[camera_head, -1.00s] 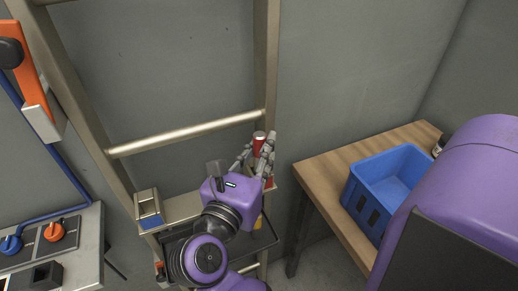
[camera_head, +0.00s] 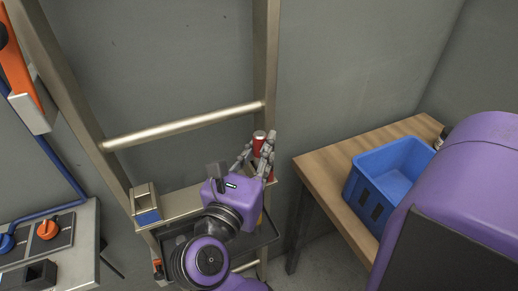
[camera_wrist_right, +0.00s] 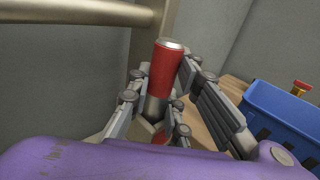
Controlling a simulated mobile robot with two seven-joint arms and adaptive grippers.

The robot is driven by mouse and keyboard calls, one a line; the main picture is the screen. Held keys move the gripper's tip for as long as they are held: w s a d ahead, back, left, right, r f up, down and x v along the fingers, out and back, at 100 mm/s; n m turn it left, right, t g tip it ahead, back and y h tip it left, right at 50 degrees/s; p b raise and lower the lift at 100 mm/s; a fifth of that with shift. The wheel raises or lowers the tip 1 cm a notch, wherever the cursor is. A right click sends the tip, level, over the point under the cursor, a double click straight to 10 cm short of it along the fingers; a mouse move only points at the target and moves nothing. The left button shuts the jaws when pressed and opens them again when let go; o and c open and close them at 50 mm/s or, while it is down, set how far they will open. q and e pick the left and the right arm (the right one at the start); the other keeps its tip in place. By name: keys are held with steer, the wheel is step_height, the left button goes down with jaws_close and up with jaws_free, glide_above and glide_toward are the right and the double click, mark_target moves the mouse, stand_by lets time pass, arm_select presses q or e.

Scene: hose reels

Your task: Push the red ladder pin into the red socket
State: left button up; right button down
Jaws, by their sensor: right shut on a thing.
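The red ladder pin (camera_head: 259,137), a red cylinder with a silver top, stands upright at the right rail of the ladder. My right gripper (camera_head: 258,152) is shut on it. In the right wrist view the pin (camera_wrist_right: 166,68) is between the fingers (camera_wrist_right: 163,90), its silver lower part partly behind them. A small red patch (camera_wrist_right: 160,137) below the pin is likely the red socket; it also shows beside the fingers in the head view (camera_head: 271,179). The fingers hide how far the pin sits in it. My left gripper is not in view.
A metal ladder rung (camera_head: 185,127) crosses above the gripper. A blue-marked socket block (camera_head: 147,215) is on the ladder's left. A blue crate (camera_head: 358,190) stands on a wooden table (camera_head: 318,172) to the right. A panel with knobs (camera_head: 90,240) is at left.

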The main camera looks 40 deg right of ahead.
steer(key=c, duration=1.6)
jaws_free()
steer(key=shift+f, duration=0.1)
steer(key=shift+o, duration=0.3)
steer(key=shift+f, duration=0.1)
step_height(320, 180, up, 10)
steer(key=shift+a+r, duration=0.1)
steer(key=shift+r, duration=0.1)
